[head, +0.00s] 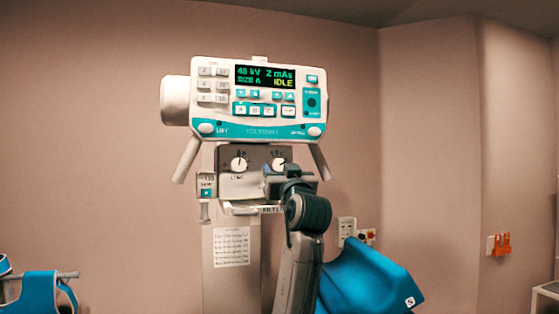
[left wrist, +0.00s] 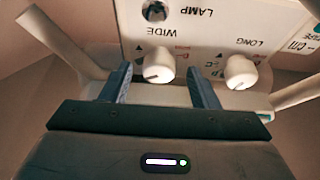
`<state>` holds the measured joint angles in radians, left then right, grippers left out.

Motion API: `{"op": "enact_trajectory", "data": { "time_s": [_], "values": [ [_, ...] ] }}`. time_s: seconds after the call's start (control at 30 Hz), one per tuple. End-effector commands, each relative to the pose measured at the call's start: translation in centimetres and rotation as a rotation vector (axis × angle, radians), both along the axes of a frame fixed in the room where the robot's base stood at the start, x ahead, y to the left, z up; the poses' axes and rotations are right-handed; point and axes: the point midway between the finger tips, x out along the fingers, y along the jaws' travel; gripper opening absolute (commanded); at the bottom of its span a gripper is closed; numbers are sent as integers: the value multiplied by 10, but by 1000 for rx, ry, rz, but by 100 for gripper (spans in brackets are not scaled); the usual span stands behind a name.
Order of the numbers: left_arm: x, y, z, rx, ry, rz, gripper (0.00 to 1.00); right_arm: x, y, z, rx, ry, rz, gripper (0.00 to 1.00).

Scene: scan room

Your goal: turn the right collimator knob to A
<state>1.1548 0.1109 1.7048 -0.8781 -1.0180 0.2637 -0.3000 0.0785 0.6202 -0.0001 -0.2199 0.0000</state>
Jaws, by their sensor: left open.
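The right collimator knob (head: 278,163) is a white round knob on the grey collimator panel, partly behind my gripper in the head view. The upside-down left wrist view shows it as the knob (left wrist: 156,66) by the word WIDE, with a short dark mark on its face. I cannot tell which letter the mark points to. My left gripper (head: 287,174) is open in front of the panel. In the wrist view its fingertips (left wrist: 160,72) stand on either side of this knob, with gaps. My right gripper is not in view.
The left knob (head: 239,164), by LONG in the wrist view (left wrist: 241,72), sits close beside the right finger there. The control console (head: 220,120) reads IDLE above the collimator. Its two slanted handles (head: 186,160) flank the panel. A blue apron (head: 365,280) hangs at lower right.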

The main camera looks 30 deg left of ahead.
Motion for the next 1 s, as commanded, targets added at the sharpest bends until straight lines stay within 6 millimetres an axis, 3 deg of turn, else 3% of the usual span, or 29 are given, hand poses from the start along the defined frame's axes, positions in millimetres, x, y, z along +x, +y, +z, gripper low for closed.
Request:
{"op": "enact_trajectory", "data": {
  "time_s": [0.43, 0.47, 0.6, 0.7, 1.0],
  "values": [
    [9, 11, 5, -1, 0, -1, 55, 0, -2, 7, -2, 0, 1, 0],
    [9, 11, 5, -1, 0, -1, 53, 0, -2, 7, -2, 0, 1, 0],
    [9, 10, 5, -1, 0, -1, 25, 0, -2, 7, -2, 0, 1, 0],
    [9, 10, 5, -1, 1, -1, 10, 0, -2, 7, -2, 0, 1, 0],
    [9, 10, 3, -24, -28, -1, 10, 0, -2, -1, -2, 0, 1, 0]
  ]
}}
